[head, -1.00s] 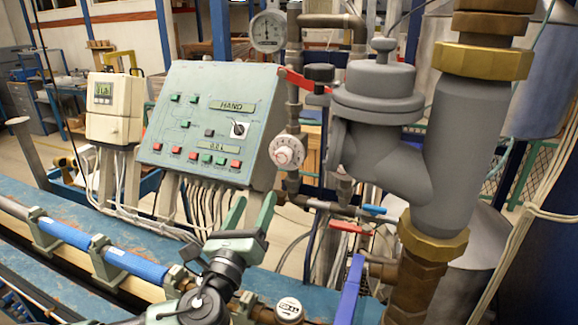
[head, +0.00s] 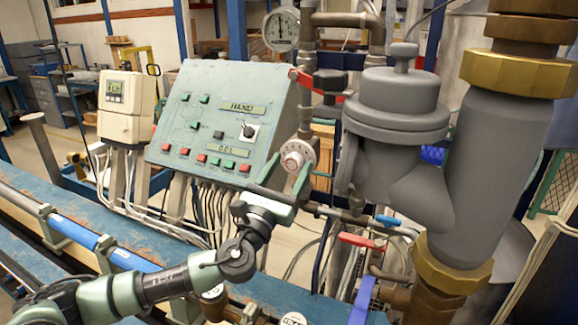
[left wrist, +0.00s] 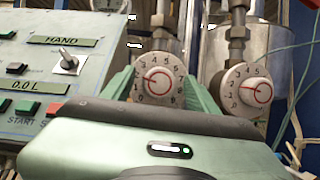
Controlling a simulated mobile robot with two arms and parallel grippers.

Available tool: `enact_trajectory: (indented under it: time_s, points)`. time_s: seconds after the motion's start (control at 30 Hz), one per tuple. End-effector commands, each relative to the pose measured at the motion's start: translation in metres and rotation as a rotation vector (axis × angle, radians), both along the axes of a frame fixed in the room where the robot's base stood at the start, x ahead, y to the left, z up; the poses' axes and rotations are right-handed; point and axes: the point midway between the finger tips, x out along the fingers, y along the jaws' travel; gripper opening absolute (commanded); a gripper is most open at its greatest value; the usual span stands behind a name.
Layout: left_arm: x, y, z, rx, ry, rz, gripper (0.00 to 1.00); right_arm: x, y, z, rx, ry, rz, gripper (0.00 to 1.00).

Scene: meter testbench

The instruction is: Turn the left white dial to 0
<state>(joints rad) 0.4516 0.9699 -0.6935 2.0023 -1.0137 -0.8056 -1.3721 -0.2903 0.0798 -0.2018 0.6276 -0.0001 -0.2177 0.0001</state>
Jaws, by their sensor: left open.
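The left white dial (head: 297,155) has a red ring and black digits, and sits right of the green control panel. In the left wrist view the left white dial (left wrist: 158,82) shows between my open green fingers, with its red pointer toward the left side, near the low digits. My left gripper (head: 287,174) is open, its fingers at either side of the dial's lower part in the head view. I cannot tell whether they touch it. A second white dial (left wrist: 244,91) stands to the right, outside my right-hand finger.
The green control panel (head: 195,130) with buttons and a black switch is close to the left of the gripper. Grey valve piping (head: 398,120) stands to the right. Red (head: 361,241) and blue (head: 388,220) valve handles are lower right. A round gauge (head: 281,29) is above.

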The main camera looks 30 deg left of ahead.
Motion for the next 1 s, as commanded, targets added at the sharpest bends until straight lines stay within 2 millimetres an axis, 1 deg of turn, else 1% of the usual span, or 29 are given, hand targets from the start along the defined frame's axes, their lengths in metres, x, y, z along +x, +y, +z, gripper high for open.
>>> enact_trajectory:
  time_s: [0.1,0.13,0.33,0.47,0.67,0.87,1.0]
  points:
    - [0.0,0.0,-0.001,0.0,0.0,0.0,0.59,0.0,-0.002,0.0,-0.002,0.0,-0.001,0.45]
    - [0.0,0.0,-0.001,0.0,0.0,0.0,0.56,-0.001,-0.002,0.0,-0.002,0.002,-0.001,0.45]
    - [0.0,0.0,-0.001,-0.001,0.001,0.001,0.01,-0.011,-0.003,-0.001,-0.004,0.016,-0.002,0.45]
    - [0.0,0.0,-0.001,-0.004,0.001,0.001,0.0,-0.017,-0.003,-0.002,-0.005,0.024,-0.002,0.45]
    - [0.0,0.0,-0.002,-0.041,-0.001,0.0,0.0,-0.017,-0.003,-0.004,-0.005,0.025,-0.002,0.45]
    - [0.0,-0.001,-0.002,-0.152,-0.009,0.0,0.0,-0.015,-0.003,-0.008,-0.005,0.023,-0.002,0.45]
    - [0.0,-0.002,-0.002,-0.269,-0.015,0.0,0.0,-0.014,-0.003,-0.011,-0.004,0.021,-0.002,0.45]
